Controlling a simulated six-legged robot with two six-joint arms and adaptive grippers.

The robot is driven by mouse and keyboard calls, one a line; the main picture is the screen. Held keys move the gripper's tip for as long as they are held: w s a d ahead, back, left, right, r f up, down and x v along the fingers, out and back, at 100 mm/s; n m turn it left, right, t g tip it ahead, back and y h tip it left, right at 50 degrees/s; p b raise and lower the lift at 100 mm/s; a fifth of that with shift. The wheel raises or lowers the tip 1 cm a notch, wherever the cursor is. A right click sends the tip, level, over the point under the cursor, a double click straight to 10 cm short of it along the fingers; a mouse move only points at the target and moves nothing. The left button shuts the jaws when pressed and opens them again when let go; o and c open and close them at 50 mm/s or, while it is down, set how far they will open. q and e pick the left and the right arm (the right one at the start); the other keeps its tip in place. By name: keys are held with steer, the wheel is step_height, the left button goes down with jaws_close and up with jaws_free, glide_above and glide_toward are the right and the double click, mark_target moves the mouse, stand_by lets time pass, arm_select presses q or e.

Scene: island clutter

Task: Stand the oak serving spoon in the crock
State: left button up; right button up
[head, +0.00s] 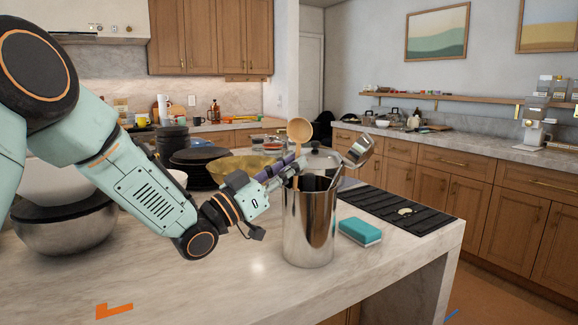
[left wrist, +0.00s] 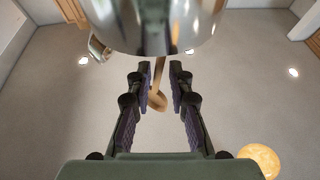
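The oak serving spoon (head: 299,131) stands nearly upright, bowl up, at the left side of the steel crock (head: 308,228). Its handle runs down at the rim and appears to go inside; the lower end is hidden. My left gripper (head: 288,163) is beside the spoon at rim height, with purple-padded fingers. In the left wrist view the fingers (left wrist: 160,70) are apart, with gaps on both sides of the spoon (left wrist: 157,101). The crock (left wrist: 150,25) fills the top of that view. My right gripper is not in view.
A metal utensil (head: 358,148) leans out of the crock to the right. A teal sponge (head: 360,232) and a black ribbed mat (head: 400,208) lie right of it. Bowls (head: 66,235), dark plates (head: 200,172) and a brass-coloured bowl (head: 236,167) stand left and behind. The front counter is mostly clear.

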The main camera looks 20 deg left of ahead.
arm_select(q)
steer(key=shift+o, duration=1)
steer(key=v, duration=0.8)
steer(key=shift+r, duration=0.15)
stand_by(0.4)
step_height(320, 180, up, 5)
steer(key=p, duration=0.4)
stand_by(0.4)
stand_by(0.4)
steer(key=shift+s, duration=0.1)
